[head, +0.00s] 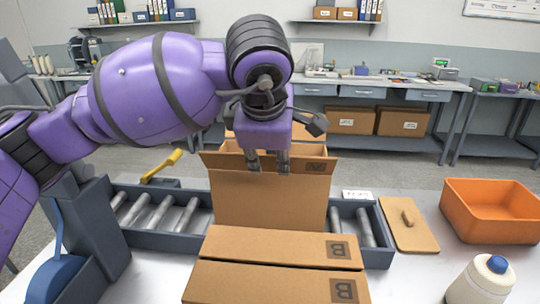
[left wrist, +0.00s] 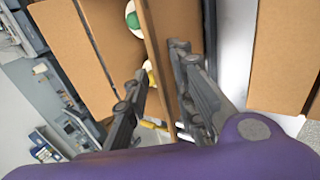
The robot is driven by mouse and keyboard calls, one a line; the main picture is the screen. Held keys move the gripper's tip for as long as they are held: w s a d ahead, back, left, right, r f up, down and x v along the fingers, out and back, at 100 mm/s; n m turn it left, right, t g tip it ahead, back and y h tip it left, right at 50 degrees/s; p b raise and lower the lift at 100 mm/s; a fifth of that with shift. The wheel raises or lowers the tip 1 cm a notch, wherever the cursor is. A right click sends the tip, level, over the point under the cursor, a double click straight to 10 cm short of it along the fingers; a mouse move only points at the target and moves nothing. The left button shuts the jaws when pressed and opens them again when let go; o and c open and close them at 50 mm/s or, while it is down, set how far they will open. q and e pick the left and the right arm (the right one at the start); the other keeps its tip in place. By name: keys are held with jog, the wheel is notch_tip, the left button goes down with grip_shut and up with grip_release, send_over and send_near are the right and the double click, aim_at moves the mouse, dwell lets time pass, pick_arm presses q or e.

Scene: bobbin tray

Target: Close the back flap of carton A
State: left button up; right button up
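Carton A (head: 270,200) is a tall brown carton standing on the roller conveyor, open at the top. A flap strip with a dark mark runs along its near upper edge, and a flap (head: 232,131) shows behind my arm. My left gripper (head: 268,170) points down at the carton's top. In the left wrist view its fingers (left wrist: 158,85) are apart on either side of a cardboard edge (left wrist: 150,50); I cannot tell whether they touch it. White-green and yellow items show beside that edge. My arm hides much of the back flap. My right gripper is out of view.
A shut carton marked B (head: 275,272) stands in front. Conveyor rollers (head: 155,212) show on both sides. To the right are a tan board with a knob (head: 410,235), an orange bin (head: 490,215) and a white bottle with a blue cap (head: 480,285). A yellow-handled tool (head: 162,165) lies left.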

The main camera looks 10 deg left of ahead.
pick_arm(q)
jog(key=c, duration=0.5)
grip_shut()
